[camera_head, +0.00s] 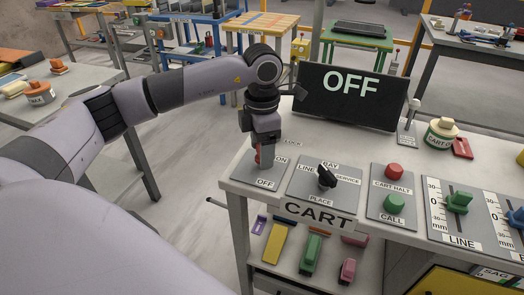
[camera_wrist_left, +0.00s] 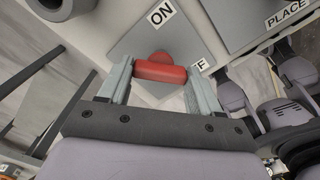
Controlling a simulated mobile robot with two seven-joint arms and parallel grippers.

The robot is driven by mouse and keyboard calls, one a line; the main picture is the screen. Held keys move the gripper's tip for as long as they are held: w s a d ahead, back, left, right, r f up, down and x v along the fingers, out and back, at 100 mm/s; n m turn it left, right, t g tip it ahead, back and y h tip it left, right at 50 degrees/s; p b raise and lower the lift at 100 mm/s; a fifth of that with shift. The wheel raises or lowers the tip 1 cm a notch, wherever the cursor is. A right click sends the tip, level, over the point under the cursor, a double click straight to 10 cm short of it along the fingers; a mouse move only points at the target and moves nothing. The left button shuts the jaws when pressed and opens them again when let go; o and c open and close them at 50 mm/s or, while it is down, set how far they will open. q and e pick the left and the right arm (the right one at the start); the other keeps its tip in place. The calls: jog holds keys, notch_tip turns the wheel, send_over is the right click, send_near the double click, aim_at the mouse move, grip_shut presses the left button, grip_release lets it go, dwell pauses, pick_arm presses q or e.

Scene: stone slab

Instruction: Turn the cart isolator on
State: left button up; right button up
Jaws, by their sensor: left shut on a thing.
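The cart isolator is a red handle (camera_wrist_left: 160,71) on a grey plate (camera_head: 249,178) at the left end of the bench, with ON and OFF labels. My left gripper (camera_head: 262,150) points down over it and mostly hides it in the head view. In the left wrist view the gripper's two grey fingers (camera_wrist_left: 160,84) stand at either end of the red bar, shut on it. The OFF label is partly behind a finger there. The dark display (camera_head: 352,97) behind the plates reads OFF. My right gripper is in neither view.
To the right on the bench are a black selector knob (camera_head: 326,177), a red button (camera_head: 395,170), a green button (camera_head: 393,203) and a green slider (camera_head: 458,202). Coloured blocks lie on the shelf below. Another table (camera_head: 85,85) stands at left.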

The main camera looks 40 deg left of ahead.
pick_arm(q)
jog(key=m+b, duration=0.1)
jog(key=m, duration=0.3)
jog(key=shift+w+r+m+b, duration=0.15)
jog(key=shift+m+b, duration=0.45)
jog(key=shift+m, duration=1.2)
jog(key=o, duration=1.1)
jog(key=shift+c, duration=0.2)
notch_tip(320, 180, up, 7)
jog(key=shift+r, duration=0.1)
